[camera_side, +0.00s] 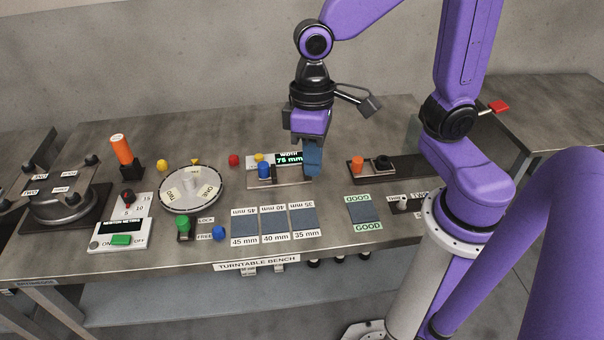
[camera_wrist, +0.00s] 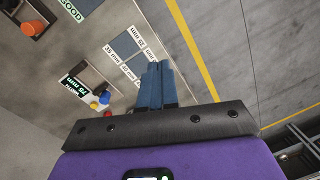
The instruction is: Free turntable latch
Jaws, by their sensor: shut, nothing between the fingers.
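The round turntable (camera_side: 192,189) sits on the bench left of the middle, with a light disc and a central hub. In front of it is a green knob (camera_side: 183,225), beside the labels LOCK (camera_side: 206,220) and FREE (camera_side: 204,237); the knob stands nearer LOCK. I cannot tell which knob works the latch. My gripper (camera_side: 312,172) is to the right of the turntable, in front of the width gauge in the side view. In the wrist view its blue fingers (camera_wrist: 157,85) are together and empty. The turntable is out of the wrist view.
The width display (camera_side: 289,158) reads 75 mm, with a blue knob (camera_side: 264,170) beside it. Marked size pads (camera_side: 274,221) and a GOOD pad (camera_side: 363,210) lie in front. An orange-topped post (camera_side: 121,149) stands left of the turntable. A control box (camera_side: 121,236) is front left.

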